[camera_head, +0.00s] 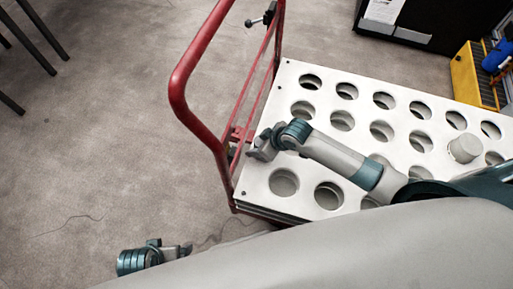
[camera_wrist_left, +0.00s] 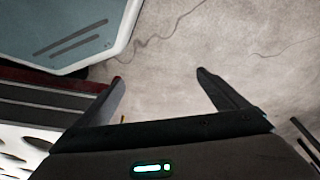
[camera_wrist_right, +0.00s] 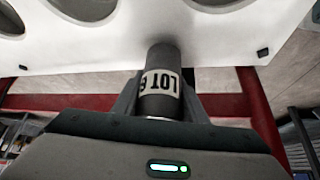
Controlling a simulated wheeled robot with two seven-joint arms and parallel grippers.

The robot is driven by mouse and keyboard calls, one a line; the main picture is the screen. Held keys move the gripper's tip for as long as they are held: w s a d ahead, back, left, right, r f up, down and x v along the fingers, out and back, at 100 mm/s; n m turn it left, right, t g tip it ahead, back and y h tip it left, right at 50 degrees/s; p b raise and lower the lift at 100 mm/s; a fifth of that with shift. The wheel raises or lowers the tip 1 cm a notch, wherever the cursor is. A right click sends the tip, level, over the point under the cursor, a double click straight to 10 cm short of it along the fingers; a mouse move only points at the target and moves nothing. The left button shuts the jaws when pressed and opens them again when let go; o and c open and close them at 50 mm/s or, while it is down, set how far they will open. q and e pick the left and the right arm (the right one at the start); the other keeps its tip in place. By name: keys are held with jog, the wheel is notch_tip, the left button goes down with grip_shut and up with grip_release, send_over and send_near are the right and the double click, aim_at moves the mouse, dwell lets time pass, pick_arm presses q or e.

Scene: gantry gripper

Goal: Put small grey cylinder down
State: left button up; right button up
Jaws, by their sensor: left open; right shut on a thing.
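In the right wrist view, my right gripper (camera_wrist_right: 160,95) is shut on a small dark grey cylinder (camera_wrist_right: 160,62) with a white label that reads LOT and one more character, upside down. In the head view my right gripper (camera_head: 262,148) is at the left edge of the white board with holes (camera_head: 262,182), near the red rail; the held cylinder is hard to tell apart from the gripper there. My left gripper (camera_head: 184,249) is low at the bottom left of the head view, over the floor. Its two fingers (camera_wrist_left: 160,76) stand open and empty in the left wrist view.
The board lies on a cart with a red tubular handle (camera_head: 190,70) close to my right gripper. A lighter grey cylinder (camera_head: 464,147) stands at the board's right side. A yellow box (camera_head: 474,75) and a black cabinet (camera_head: 440,22) are behind.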

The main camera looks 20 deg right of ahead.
jog(key=shift+f, duration=0.7)
pick_arm(q)
jog(key=shift+v, duration=0.75)
jog(key=shift+d+f, duration=0.1)
pick_arm(e)
jog(key=shift+f, duration=0.15)
jog(key=o, duration=1.4)
jog(key=shift+d+r, duration=0.1)
jog(key=shift+r, duration=0.2)
pick_arm(q)
jog(key=x, duration=0.1)
jog(key=p+x, duration=0.1)
jog(key=x, duration=0.3)
jog(key=shift+s+f+p, duration=0.25)
jog(key=shift+f+p, duration=0.1)
jog(key=shift+p, duration=0.05)
pick_arm(e)
jog(key=v, duration=1.1)
jog(key=shift+s+r, duration=0.25)
